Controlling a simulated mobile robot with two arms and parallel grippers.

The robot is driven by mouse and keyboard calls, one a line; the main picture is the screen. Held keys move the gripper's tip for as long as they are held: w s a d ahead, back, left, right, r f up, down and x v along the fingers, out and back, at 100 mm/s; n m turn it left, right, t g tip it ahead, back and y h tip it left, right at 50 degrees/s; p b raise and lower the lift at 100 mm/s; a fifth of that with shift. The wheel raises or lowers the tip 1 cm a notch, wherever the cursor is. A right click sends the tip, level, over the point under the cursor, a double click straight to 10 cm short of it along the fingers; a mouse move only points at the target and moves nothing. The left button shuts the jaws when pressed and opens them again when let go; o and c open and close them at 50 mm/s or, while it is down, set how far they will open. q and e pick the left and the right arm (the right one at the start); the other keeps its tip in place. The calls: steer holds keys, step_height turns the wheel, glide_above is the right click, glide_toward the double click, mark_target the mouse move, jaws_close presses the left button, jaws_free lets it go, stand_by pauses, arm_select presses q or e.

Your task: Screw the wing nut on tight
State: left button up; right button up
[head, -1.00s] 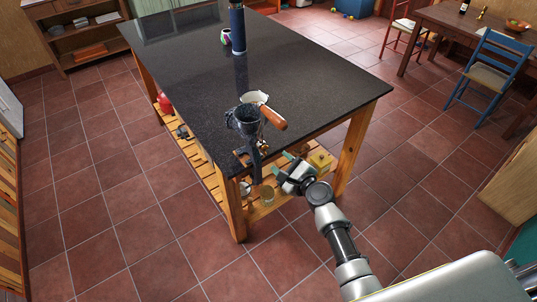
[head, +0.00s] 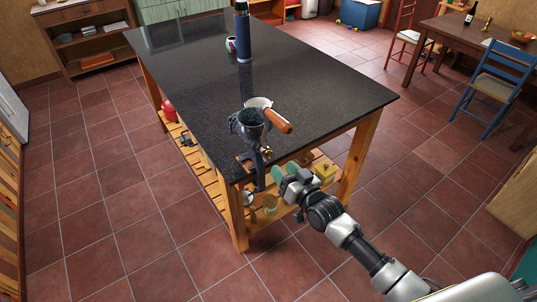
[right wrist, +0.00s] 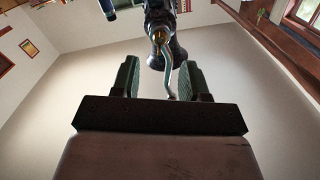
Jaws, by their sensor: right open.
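A dark metal grinder (head: 248,124) is fixed at the near corner of the black-topped table (head: 310,90). A small brass-coloured piece (head: 266,152) shows on its side, perhaps the wing nut; it is too small to be sure. In the right wrist view the brass piece (right wrist: 160,37) is above and beyond the fingers, with a curved silver rod (right wrist: 168,70) hanging from it in line with the gap. My right gripper (head: 284,170) is open, just right of the grinder and below the brass piece. Its green-padded fingers (right wrist: 160,78) hold nothing. My left gripper is out of view.
A blue bottle (head: 242,35) and a small cup (head: 231,45) stand farther back. The slatted lower shelf holds a yellow box (head: 325,171) and jars. The right tabletop is clear.

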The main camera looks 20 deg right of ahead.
mark_target(269, 155)
steer(key=shift+b+x, duration=1.6)
steer(key=shift+x, duration=1.65)
steer(key=shift+f, duration=0.1)
steer(key=shift+c, duration=0.3)
steer(key=c, duration=0.7)
